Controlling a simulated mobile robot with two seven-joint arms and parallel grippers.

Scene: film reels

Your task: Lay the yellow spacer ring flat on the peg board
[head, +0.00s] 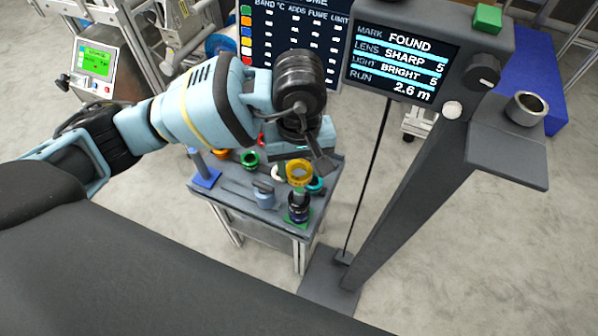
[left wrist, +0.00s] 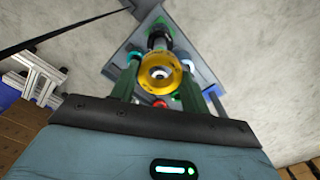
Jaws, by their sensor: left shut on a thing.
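My left gripper (head: 308,163) is shut on the yellow spacer ring (head: 299,173) and holds it above the right part of the small grey table. The ring also shows in the left wrist view (left wrist: 176,80), between the two green fingers. A dark stack of rings (head: 299,208) stands below the held ring on a green base (head: 314,219), which seems to be the peg board. Whether the ring is around a peg or above it cannot be told. My right gripper is not in view.
The grey table (head: 230,203) also bears a blue base with a post (head: 206,179), a green ring (head: 249,159), an orange ring (head: 221,154) and a grey-blue canister (head: 264,194). A column with a screen (head: 404,50) stands close on the right.

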